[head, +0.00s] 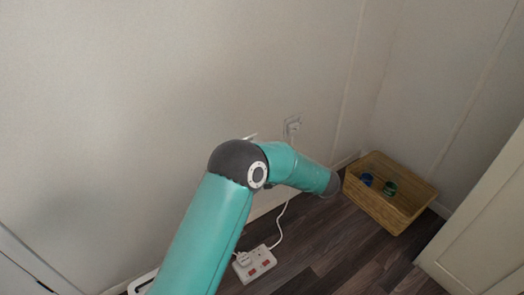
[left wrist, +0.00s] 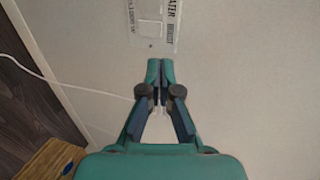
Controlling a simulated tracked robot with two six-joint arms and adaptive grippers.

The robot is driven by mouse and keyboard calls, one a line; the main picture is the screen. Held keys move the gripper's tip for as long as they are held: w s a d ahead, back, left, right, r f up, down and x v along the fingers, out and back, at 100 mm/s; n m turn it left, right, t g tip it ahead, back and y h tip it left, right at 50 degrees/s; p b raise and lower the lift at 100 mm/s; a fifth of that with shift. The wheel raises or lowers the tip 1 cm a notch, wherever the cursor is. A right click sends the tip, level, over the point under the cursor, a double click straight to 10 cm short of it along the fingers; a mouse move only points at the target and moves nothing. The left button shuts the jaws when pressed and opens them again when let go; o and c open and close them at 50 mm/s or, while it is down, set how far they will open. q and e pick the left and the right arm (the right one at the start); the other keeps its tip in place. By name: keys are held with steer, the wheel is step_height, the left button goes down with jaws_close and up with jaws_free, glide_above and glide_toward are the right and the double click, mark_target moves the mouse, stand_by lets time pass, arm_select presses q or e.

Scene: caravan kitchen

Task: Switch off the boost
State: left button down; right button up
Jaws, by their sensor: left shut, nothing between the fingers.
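A white wall panel (left wrist: 138,30) shows at the top of the left wrist view, with printed lettering that includes "WATER" and a smaller dark label that is too blurred to read surely. A pale square (left wrist: 151,29), perhaps a switch, sits on it; its position cannot be told. My left gripper (left wrist: 160,63) is shut and empty, its fingertips just below the panel in the picture; whether they touch the wall cannot be told. In the head view my teal arm hides much of the wall's lower part, and the gripper does not show. My right gripper is not in view.
A wall socket (head: 292,127) is on the wall beyond my arm. A white power strip (head: 255,264) with red switches and a white cord lies on the dark floor. A wicker basket (head: 372,202) with blue and green items stands in the corner. A white door (head: 480,235) is at right.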

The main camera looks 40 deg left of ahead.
arm_select(q)
steer(key=v, duration=0.2)
steer(key=shift+d+r, duration=0.2)
stand_by(0.3)
